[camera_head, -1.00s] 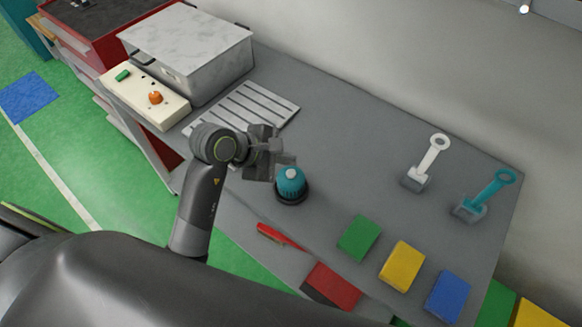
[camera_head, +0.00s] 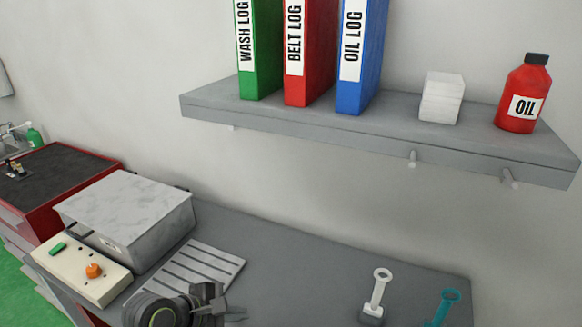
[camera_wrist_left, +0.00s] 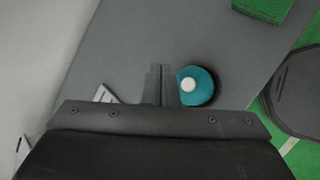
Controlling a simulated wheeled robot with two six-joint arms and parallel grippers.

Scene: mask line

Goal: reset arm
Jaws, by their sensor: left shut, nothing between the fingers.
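My left gripper (camera_head: 222,306) shows at the bottom edge of the head view, over the grey bench near the slatted rack. In the left wrist view its fingers (camera_wrist_left: 158,85) are together with nothing between them. A teal round thing with a white knob (camera_wrist_left: 196,86) stands on the bench just right of the fingers, apart from them or nearly so; I cannot tell the exact gap. It is out of the head view. My right gripper is not in view.
A wall shelf (camera_head: 300,122) holds binders (camera_head: 312,55), a white stack (camera_head: 441,98) and an oil bottle (camera_head: 523,95).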

